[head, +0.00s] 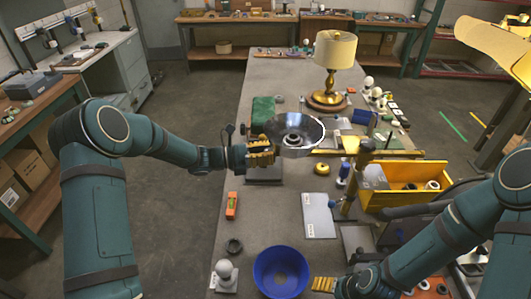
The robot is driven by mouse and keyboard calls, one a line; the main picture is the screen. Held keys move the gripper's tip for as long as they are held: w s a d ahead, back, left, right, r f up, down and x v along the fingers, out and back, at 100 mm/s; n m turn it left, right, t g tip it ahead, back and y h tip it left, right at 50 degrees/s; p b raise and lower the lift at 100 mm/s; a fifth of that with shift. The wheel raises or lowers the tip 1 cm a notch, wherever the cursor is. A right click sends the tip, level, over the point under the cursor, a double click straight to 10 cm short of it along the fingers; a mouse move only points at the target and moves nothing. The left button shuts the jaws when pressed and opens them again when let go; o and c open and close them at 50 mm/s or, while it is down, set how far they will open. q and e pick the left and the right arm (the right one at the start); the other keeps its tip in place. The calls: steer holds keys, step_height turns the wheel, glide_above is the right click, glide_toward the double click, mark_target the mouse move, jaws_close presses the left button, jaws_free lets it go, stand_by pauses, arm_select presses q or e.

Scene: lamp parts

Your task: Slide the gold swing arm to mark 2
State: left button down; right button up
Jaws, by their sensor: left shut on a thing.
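My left gripper (262,152), with yellow fingers, is shut at the left rim of a shiny silver reflector dish (310,128), seemingly holding it above the table. A dark flat plate (264,175) lies below the gripper. No mark 2 is readable. My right gripper (323,284) is low in the picture, right of the blue bowl (282,272); its opening is not clear.
A brass lamp with a cream shade (334,50) stands at the back of the grey table (262,215). A yellow bin (405,176) with parts is at the right. A grey labelled panel (319,214) lies mid-table. An orange level (232,205) lies near the left edge.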

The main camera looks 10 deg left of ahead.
arm_select(q)
steer(key=x, duration=0.2)
steer(key=s+x, duration=0.1)
steer(key=x, duration=0.2)
steer(key=b+x, duration=0.1)
steer(key=x, duration=0.1)
steer(key=shift+s+d, duration=0.1)
steer(key=shift+d, duration=0.35)
arm_select(e)
steer(key=shift+f, duration=0.6)
arm_select(q)
steer(key=c, duration=0.6)
jaws_free()
steer(key=shift+a, duration=0.1)
steer(key=v, duration=1.2)
